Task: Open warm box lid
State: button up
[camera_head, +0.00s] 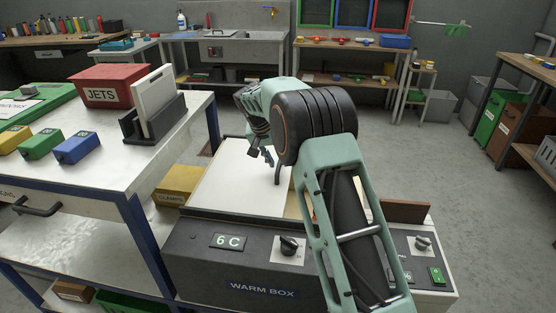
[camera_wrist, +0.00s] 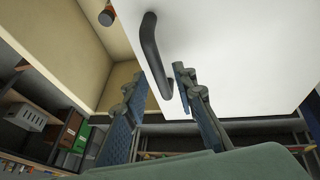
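The warm box (camera_head: 262,290) is a dark grey case with a "6 C" display and knobs on its front. Its white lid (camera_head: 225,190) lies over the left part, and a strip of tan interior shows to its right. In the wrist view, the lid (camera_wrist: 240,60) fills the right side and the tan interior (camera_wrist: 75,45) is exposed at the left. A black bar handle (camera_wrist: 152,50) stands on the lid near its edge; it also shows in the head view (camera_head: 278,176). My gripper (camera_wrist: 162,85) is open, its fingers apart, with the handle's near end between them in the picture; contact is unclear.
A white table (camera_head: 120,165) on the left carries a red JETS box (camera_head: 108,85), a rack (camera_head: 155,110) and coloured blocks. A yellow bin (camera_head: 180,183) sits beside the warm box. Open grey floor (camera_head: 410,150) lies beyond; benches line the back.

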jog(key=v, duration=1.2)
